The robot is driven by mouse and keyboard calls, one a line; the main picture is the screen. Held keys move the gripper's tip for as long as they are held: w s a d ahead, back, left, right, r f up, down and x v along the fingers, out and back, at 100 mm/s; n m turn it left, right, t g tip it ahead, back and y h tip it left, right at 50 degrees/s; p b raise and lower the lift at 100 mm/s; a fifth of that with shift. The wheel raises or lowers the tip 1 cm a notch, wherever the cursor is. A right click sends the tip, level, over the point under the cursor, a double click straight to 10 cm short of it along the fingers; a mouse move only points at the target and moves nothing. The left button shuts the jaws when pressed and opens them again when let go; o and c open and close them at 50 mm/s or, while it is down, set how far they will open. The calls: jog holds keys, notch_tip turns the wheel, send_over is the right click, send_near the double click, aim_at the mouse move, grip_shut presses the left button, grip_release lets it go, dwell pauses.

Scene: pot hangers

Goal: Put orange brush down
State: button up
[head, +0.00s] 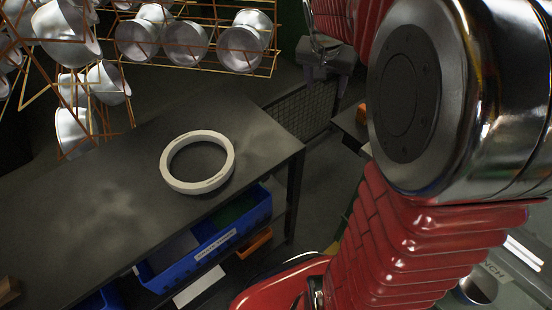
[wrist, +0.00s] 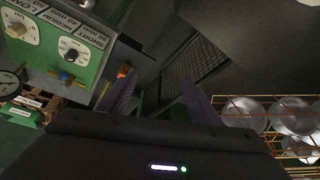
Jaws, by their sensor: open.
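My gripper (wrist: 158,78) is open in the wrist view, its two fingers spread with nothing between them. In the head view my gripper (head: 326,58) is at the top, above the gap between two tables. A small orange thing (wrist: 124,71), perhaps the orange brush, shows just beyond the left fingertip in the wrist view, apart from the jaws. A small orange patch (head: 362,114) also shows on the right table in the head view, partly hidden by my arm. I cannot tell whether it is the same thing.
A dark table (head: 100,205) holds a white ring (head: 167,178), with free room around it. Blue bins (head: 225,240) sit below. Wire racks with white pots (head: 185,42) hang at upper left. A green control panel (wrist: 75,50) stands left in the wrist view.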

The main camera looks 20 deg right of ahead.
jog(key=s+a+r+n+t+y, duration=0.1)
jog(key=s+a+n, duration=0.8)
jog(key=s+a, duration=1)
jog(key=a+t+y, duration=0.1)
jog(key=a+y, duration=0.1)
jog(key=a, duration=0.1)
jog(key=shift+a+r, duration=0.25)
jog(key=shift+r, duration=0.1)
jog(key=shift+o, duration=0.4)
